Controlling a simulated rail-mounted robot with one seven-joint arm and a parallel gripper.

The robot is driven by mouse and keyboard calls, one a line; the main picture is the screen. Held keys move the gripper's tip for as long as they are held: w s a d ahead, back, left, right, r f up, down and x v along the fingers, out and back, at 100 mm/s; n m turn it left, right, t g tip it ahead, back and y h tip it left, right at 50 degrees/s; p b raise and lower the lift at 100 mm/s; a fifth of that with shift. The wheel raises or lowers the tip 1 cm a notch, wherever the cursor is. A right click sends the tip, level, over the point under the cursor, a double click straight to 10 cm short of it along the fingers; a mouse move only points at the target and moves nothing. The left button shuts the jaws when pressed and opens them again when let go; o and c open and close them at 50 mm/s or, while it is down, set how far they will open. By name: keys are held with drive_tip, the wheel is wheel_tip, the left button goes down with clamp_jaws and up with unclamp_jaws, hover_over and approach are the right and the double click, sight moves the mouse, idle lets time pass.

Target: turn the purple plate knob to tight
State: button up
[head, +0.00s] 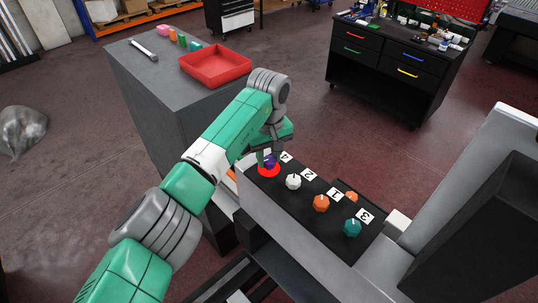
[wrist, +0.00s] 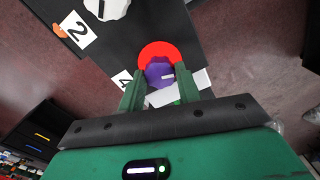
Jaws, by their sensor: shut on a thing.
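The purple plate knob (head: 269,161) sits on a round red plate (head: 268,172) at the far left end of the black panel, beside the label 4 (head: 286,157). My gripper (head: 271,154) reaches down over it from above. In the wrist view the purple knob (wrist: 159,75) lies between the two green fingers of my gripper (wrist: 160,80), which are shut on its sides. A short white mark on the knob points to the right in the wrist view. The red plate (wrist: 158,49) shows above it there. In the head view the fingers partly cover the knob.
A white knob (head: 293,182), an orange knob (head: 321,203) and a teal knob (head: 352,228) stand in a row along the panel (head: 336,243). A smaller orange part (head: 351,196) sits behind. A red tray (head: 215,65) rests on the grey cabinet at left.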

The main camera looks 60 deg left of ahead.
drive_tip(key=shift+r+m+p, duration=0.1)
drive_tip(key=shift+m+p, duration=0.2)
drive_tip(key=shift+r+m+p, duration=0.1)
drive_tip(key=shift+m+p, duration=0.75)
drive_tip(key=shift+m, duration=0.05)
drive_tip(key=m+p, duration=0.2)
drive_tip(key=m, duration=0.1)
drive_tip(key=shift+m, duration=0.4)
drive_tip(key=m+p, duration=0.1)
drive_tip(key=m, duration=0.2)
drive_tip(key=shift+m, duration=0.3)
drive_tip(key=m+p, duration=0.1)
drive_tip(key=m, duration=0.2)
drive_tip(key=shift+m, duration=0.3)
drive_tip(key=m, duration=0.5)
drive_tip(key=shift+p, duration=0.3)
drive_tip(key=m, duration=0.6)
drive_tip(key=shift+m, duration=0.4)
